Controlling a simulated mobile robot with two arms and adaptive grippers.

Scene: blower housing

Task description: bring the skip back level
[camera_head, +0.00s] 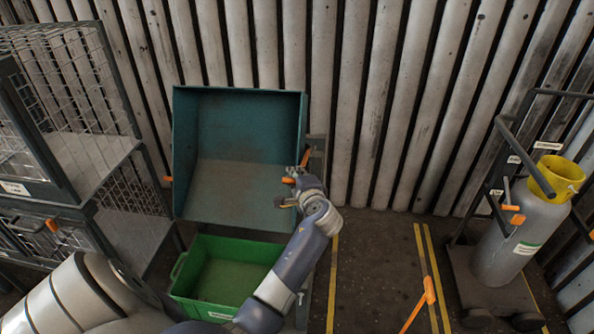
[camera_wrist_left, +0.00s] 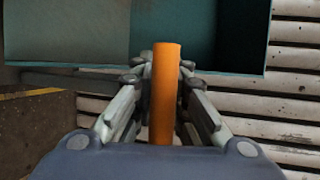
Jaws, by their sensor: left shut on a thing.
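The teal skip (camera_head: 238,140) stands against the corrugated wall in the head view, tipped forward so that its open inside faces me. It looks empty. Its teal side also fills the top of the left wrist view (camera_wrist_left: 70,35). An orange handle (camera_wrist_left: 166,95) runs between the fingers of my left gripper (camera_wrist_left: 165,80), which is shut on it. In the head view my left gripper (camera_head: 294,186) is at the skip's right side. My right gripper is not in view.
An empty green crate (camera_head: 222,275) sits on the floor below the skip. Wire cages (camera_head: 70,110) stand at the left. A trolley with a grey, yellow-topped gas cylinder (camera_head: 518,235) stands at the right. An orange lever (camera_head: 429,291) rises near yellow floor lines.

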